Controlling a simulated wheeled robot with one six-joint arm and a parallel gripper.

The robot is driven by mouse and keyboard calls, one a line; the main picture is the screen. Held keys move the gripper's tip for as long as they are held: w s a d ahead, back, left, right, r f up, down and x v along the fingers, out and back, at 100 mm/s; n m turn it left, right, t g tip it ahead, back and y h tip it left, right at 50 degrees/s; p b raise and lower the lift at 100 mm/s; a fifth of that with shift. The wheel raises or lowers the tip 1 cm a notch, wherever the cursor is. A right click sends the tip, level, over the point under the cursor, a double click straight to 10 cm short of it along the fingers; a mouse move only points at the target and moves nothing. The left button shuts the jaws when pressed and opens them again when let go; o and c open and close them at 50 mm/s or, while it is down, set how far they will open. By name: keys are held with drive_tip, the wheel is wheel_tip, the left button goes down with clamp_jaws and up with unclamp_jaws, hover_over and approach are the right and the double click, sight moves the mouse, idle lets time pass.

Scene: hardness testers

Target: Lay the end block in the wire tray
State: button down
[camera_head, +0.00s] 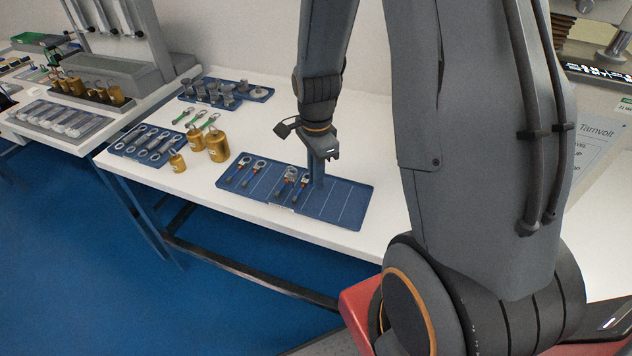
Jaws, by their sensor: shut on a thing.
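My gripper (325,152) is at the centre of the view, above the back edge of a blue slotted board (335,205). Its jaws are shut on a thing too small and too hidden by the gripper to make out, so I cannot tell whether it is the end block. A blue upright (317,176) stands right below the gripper, and I cannot tell whether the two touch. A grey tray (45,128) with several pale bars lies on the left table; I cannot tell whether it is the wire tray.
Several dark-handled tools (287,184) lie on the blue board's left half; its right half is bare. Brass weights (217,146), green-handled tools (209,122), a ring-tool tray (155,144) and a rear blue tray (258,94) stand further left. My arm hides much of the table's right side.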

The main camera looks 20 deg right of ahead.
drive_tip(key=shift+f, duration=1.35)
drive_tip(key=shift+f, duration=0.1)
drive_tip(key=shift+f, duration=0.25)
drive_tip(key=c, duration=2.1)
unclamp_jaws()
drive_tip(key=shift+s, duration=0.15)
drive_tip(key=shift+r, duration=0.35)
wheel_tip(320, 180, up, 10)
drive_tip(key=r+b, duration=0.1)
drive_tip(key=shift+s+a+r+n+t, duration=0.15)
drive_tip(key=shift+s+a+n, duration=0.65)
drive_tip(key=shift+s+n, duration=1.55)
drive_tip(key=shift+s+a+r+n+t, duration=0.1)
drive_tip(key=shift+s+a+n, duration=0.85)
drive_tip(key=shift+n, duration=2.55)
drive_tip(key=shift+s+a+r+n+t, duration=0.15)
drive_tip(key=shift+s+a+n, duration=0.45)
drive_tip(key=shift+s+n, duration=1.8)
drive_tip(key=shift+w+f+n, duration=0.1)
drive_tip(key=shift+w+n, duration=0.45)
